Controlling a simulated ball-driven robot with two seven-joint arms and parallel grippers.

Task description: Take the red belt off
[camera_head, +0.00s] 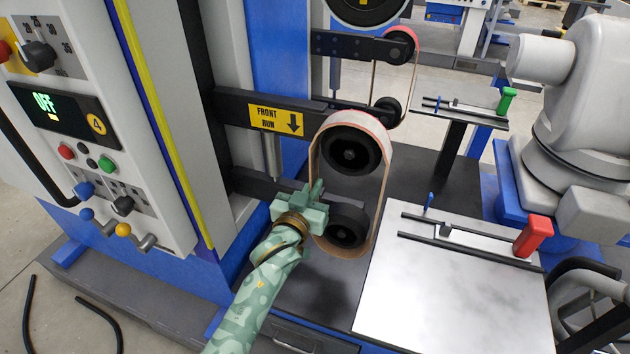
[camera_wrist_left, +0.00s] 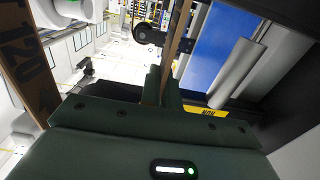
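The front belt (camera_head: 377,205), tan with a pinkish-red band at the top, loops around an upper black wheel (camera_head: 350,150) and a lower black wheel (camera_head: 346,223). My left gripper (camera_head: 316,190) is at the belt's left run, between the two wheels. In the left wrist view, a thin brown belt run (camera_wrist_left: 179,36) comes down edge-on between the close-set fingers (camera_wrist_left: 164,88), which appear shut on it. A wide brown part of the belt marked "120" (camera_wrist_left: 28,68) stands at the left there. My right gripper is not in view.
A second pinkish-red belt (camera_head: 415,50) runs on rear wheels. The panel display (camera_head: 57,107) reads OFF. A "FRONT RUN" sign (camera_head: 276,119) sits on the upper arm. A metal table (camera_head: 440,310) with a red-handled clamp (camera_head: 534,236) stands close right; a grey robot arm (camera_head: 580,130) stands beyond.

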